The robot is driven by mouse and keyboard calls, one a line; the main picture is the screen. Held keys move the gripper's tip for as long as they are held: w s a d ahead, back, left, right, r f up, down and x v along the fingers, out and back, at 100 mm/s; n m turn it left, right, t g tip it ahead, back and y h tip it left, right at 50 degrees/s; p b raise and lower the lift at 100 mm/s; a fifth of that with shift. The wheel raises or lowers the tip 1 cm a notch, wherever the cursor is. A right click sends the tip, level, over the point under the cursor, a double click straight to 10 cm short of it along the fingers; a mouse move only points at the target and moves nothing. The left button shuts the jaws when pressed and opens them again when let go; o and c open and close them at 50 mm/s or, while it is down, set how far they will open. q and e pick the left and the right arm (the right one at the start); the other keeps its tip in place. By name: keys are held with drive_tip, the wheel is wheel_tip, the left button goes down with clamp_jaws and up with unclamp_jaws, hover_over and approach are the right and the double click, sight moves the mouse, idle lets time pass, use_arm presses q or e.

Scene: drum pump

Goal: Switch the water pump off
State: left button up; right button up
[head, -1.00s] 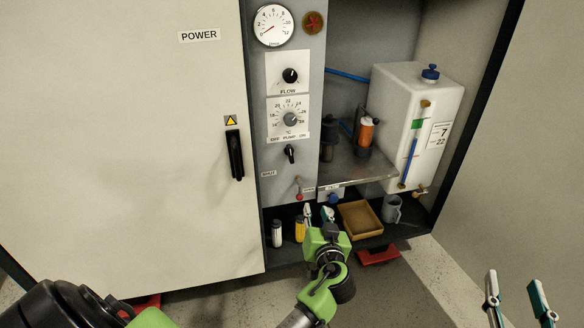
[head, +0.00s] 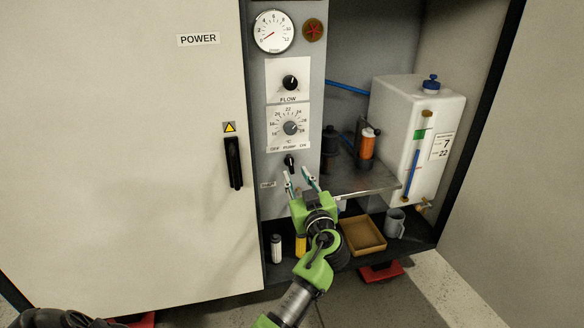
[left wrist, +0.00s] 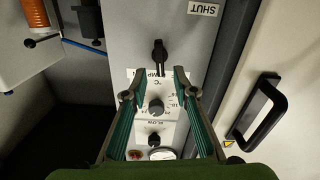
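The pump switch (head: 290,161) is a small black rotary handle on the grey control panel, under a label reading OFF PUMP ON. Its handle looks roughly upright; I cannot tell exactly which mark it points to. My left gripper (head: 299,178) is open and empty, just below and in front of the switch, its fingers pointing up towards it. In the left wrist view the panel appears upside down. There the switch (left wrist: 159,53) stands beyond and between the open fingertips (left wrist: 159,76), apparently untouched. My right gripper is not in view.
Above the switch are the temperature dial (head: 291,128), FLOW knob (head: 290,83) and pressure gauge (head: 273,32). A metal shelf (head: 358,180) juts out at right, with a white tank (head: 413,110) beside it. The left door has a black handle (head: 234,162).

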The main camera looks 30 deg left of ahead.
sight(291, 165)
use_arm(q)
drive_tip(key=x, duration=0.5)
drive_tip(key=shift+w+a, duration=0.3)
drive_tip(key=shift+a, duration=0.05)
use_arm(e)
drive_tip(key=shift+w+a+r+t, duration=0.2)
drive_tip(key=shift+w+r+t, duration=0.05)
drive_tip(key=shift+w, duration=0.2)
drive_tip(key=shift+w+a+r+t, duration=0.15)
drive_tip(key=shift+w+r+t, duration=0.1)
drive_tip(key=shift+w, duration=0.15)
use_arm(q)
clamp_jaws()
